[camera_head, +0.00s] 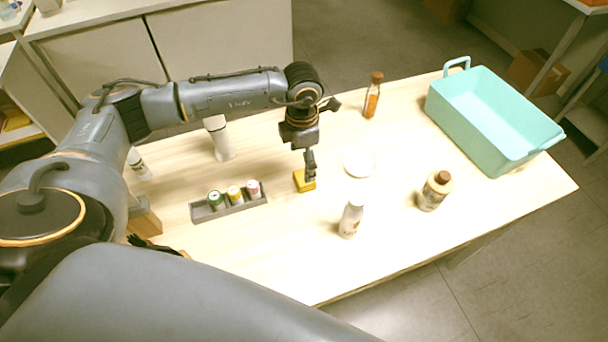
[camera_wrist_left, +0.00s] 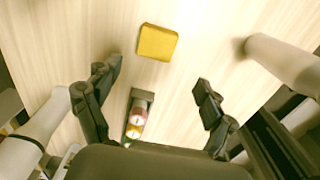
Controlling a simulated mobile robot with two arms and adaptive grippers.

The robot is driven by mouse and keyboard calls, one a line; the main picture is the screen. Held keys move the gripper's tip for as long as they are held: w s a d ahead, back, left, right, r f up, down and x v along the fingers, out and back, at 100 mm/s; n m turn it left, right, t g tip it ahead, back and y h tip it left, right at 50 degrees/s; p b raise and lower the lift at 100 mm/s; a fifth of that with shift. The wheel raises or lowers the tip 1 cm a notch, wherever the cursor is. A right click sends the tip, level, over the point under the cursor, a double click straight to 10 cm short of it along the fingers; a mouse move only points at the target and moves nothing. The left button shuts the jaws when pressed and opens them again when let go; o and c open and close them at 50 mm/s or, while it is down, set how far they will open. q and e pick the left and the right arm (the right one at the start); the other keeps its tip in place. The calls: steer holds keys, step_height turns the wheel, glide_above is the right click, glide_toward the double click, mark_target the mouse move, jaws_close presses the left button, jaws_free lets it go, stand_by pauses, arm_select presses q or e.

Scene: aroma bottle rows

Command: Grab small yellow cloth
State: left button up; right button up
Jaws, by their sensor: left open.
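The small yellow cloth (camera_head: 304,183), a folded square, lies on the light wooden table near its middle. My left gripper (camera_head: 311,168) points down just above it and partly covers it in the head view. In the left wrist view the cloth (camera_wrist_left: 157,42) lies flat, beyond the fingertips of my left gripper (camera_wrist_left: 158,74). The two fingers are spread wide with nothing between them. My right gripper does not show.
A grey rack (camera_head: 229,208) with small bottles stands left of the cloth. A white dish (camera_head: 358,163) is close on its right, a white bottle (camera_head: 350,219) in front. Farther right are a brown-capped bottle (camera_head: 434,191), an amber bottle (camera_head: 372,97) and a teal basket (camera_head: 535,145).

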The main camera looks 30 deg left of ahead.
mark_target(303, 179)
arm_select(q)
steer(key=f, duration=0.2)
steer(key=f+p, duration=0.1)
steer(key=shift+w+f, duration=0.1)
steer(key=shift+w, duration=0.15)
steer(key=f, duration=0.1)
steer(key=f+p, duration=0.1)
steer(key=f, duration=0.1)
steer(key=shift+w+f, duration=0.25)
steer(key=shift+f, duration=0.45)
steer(key=c, duration=1.1)
steer(key=shift+c, duration=0.7)
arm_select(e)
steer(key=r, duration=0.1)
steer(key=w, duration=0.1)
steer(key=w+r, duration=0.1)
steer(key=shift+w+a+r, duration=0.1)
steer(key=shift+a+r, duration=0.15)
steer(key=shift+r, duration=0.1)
